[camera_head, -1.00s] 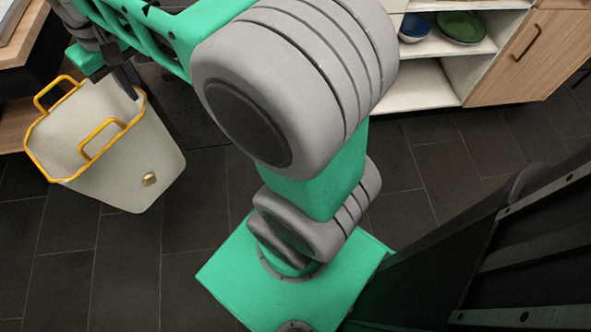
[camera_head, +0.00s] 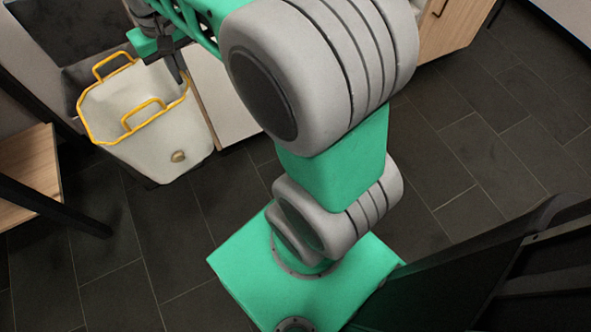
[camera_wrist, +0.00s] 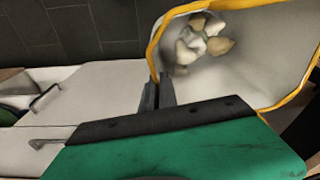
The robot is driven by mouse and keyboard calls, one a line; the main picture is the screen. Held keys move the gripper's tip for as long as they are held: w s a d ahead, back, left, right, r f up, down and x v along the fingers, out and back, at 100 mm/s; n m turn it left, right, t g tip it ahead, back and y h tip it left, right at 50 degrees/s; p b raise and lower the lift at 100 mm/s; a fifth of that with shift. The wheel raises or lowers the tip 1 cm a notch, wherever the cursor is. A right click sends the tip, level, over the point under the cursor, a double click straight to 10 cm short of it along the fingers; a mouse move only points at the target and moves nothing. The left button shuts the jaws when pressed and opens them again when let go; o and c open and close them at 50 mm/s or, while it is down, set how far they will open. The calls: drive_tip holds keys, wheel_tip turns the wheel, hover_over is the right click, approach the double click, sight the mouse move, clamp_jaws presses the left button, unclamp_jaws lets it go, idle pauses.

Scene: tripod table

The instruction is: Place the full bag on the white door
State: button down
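The bag (camera_head: 165,135) is a cream, bucket-like tote with a yellow rim and two yellow handles. It hangs upright at the upper left of the head view. In the wrist view the bag (camera_wrist: 262,58) shows pale lumpy items inside. My gripper (camera_head: 181,76) is at its right rim; in the wrist view my gripper (camera_wrist: 158,92) has its dark fingers close together on the rim, holding it. A white panel (camera_head: 228,108), perhaps the white door, is behind and right of the bag. White fronts with a handle (camera_wrist: 85,92) also show in the wrist view.
A dark open recess (camera_head: 85,75) lies behind the bag. A wooden table (camera_head: 28,175) with a dark leg is at the left. A wooden cabinet (camera_head: 445,30) stands at the top. Dark tiled floor (camera_head: 150,255) is clear in front.

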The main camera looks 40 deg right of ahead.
drive_tip(key=d+f+m, duration=0.3)
drive_tip(key=d+f, duration=0.3)
drive_tip(key=f, duration=0.4)
drive_tip(key=d+f+m, duration=0.3)
drive_tip(key=d+f, duration=0.3)
drive_tip(key=f, duration=0.5)
drive_tip(key=s+d+f+m+h+p, duration=0.1)
drive_tip(key=s+d+f+m, duration=0.2)
drive_tip(key=s+f, duration=0.5)
drive_tip(key=s+d+f+m, duration=0.25)
drive_tip(key=s+f, duration=0.35)
drive_tip(key=f, duration=0.4)
drive_tip(key=s+d+f+b, duration=0.1)
drive_tip(key=d+f+b, duration=0.6)
drive_tip(key=d+f, duration=0.6)
drive_tip(key=shift+s+d, duration=0.4)
drive_tip(key=shift+f, duration=0.1)
drive_tip(key=c, duration=2.1)
unclamp_jaws()
drive_tip(key=shift+f, duration=0.1)
drive_tip(key=o, duration=0.4)
